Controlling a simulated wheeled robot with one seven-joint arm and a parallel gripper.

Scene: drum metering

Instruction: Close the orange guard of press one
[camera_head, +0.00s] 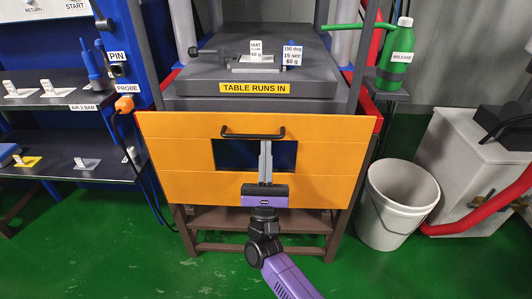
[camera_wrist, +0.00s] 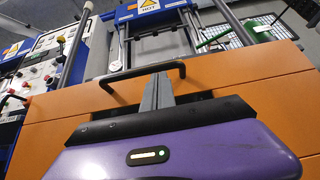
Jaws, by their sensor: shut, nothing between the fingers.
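The orange guard (camera_head: 185,160) is a wide panel across the front of the press, below the table marked "TABLE RUNS IN" (camera_head: 253,88). The table and the space above it are uncovered. The guard has a black bar handle (camera_head: 252,133) near its top edge and a dark window (camera_head: 230,154) below it. My gripper (camera_head: 265,146) is shut and empty, in front of the window with its fingertips just under the handle. In the wrist view the guard (camera_wrist: 235,85) fills the middle, and the fingertips (camera_wrist: 158,78) are close below the handle (camera_wrist: 120,78); contact cannot be told.
A white bucket (camera_head: 397,205) stands on the floor right of the press. A green "RELEASE" bottle (camera_head: 396,60) sits on a small shelf (camera_head: 388,92) above it. Shelves with labelled items (camera_head: 60,130) stand at left. The green floor (camera_head: 150,265) in front is clear.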

